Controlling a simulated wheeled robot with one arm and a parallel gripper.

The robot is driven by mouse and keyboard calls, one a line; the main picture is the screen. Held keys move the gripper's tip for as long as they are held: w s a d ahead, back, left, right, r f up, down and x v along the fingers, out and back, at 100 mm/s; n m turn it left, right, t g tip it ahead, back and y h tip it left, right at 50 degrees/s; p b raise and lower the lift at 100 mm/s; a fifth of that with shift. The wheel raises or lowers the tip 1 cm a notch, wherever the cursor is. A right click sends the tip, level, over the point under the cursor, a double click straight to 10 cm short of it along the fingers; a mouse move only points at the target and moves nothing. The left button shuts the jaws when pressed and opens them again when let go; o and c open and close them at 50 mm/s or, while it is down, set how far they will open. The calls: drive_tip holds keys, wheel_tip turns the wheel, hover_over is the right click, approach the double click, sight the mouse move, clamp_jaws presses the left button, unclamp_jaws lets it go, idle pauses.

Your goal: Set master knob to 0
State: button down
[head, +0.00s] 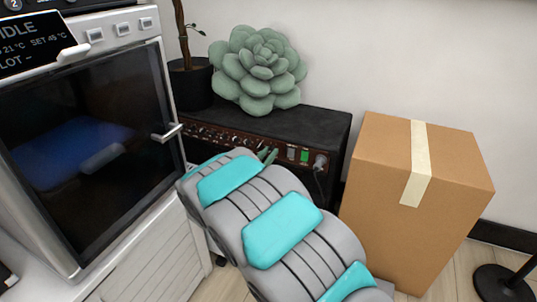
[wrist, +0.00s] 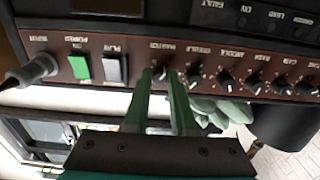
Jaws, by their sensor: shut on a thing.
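The black amplifier (head: 318,122) stands against the wall with a dark red control strip, which fills the upper part of the wrist view (wrist: 205,58), upside down. The master knob (wrist: 160,73), under its "MASTER" label, is small and dark and sits between the tips of my gripper (wrist: 161,78). My gripper's green fingers are shut on this knob. The knob's pointer and setting cannot be read. In the head view my gripper (head: 267,155) is at the amplifier's front, partly hidden by my arm.
Other knobs (wrist: 225,80) line the strip right of the master knob in the wrist view. On its other side are a grey switch (wrist: 114,68), a green switch (wrist: 80,67) and a plugged cable (wrist: 30,70). A cardboard box (head: 415,205) and an oven-like machine (head: 85,140) flank the amplifier.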

drive_tip(key=shift+r+p, duration=0.1)
drive_tip(key=shift+p, duration=0.5)
drive_tip(key=shift+n+p, duration=0.4)
drive_tip(key=shift+p, duration=0.2)
drive_tip(key=shift+f, duration=0.2)
drive_tip(key=c, duration=0.7)
unclamp_jaws()
drive_tip(key=shift+c, duration=0.2)
drive_tip(key=shift+s, duration=0.1)
drive_tip(key=v, duration=0.7)
drive_tip(key=shift+s, duration=0.25)
drive_tip(key=shift+a+r, duration=0.1)
drive_tip(key=shift+r, duration=0.05)
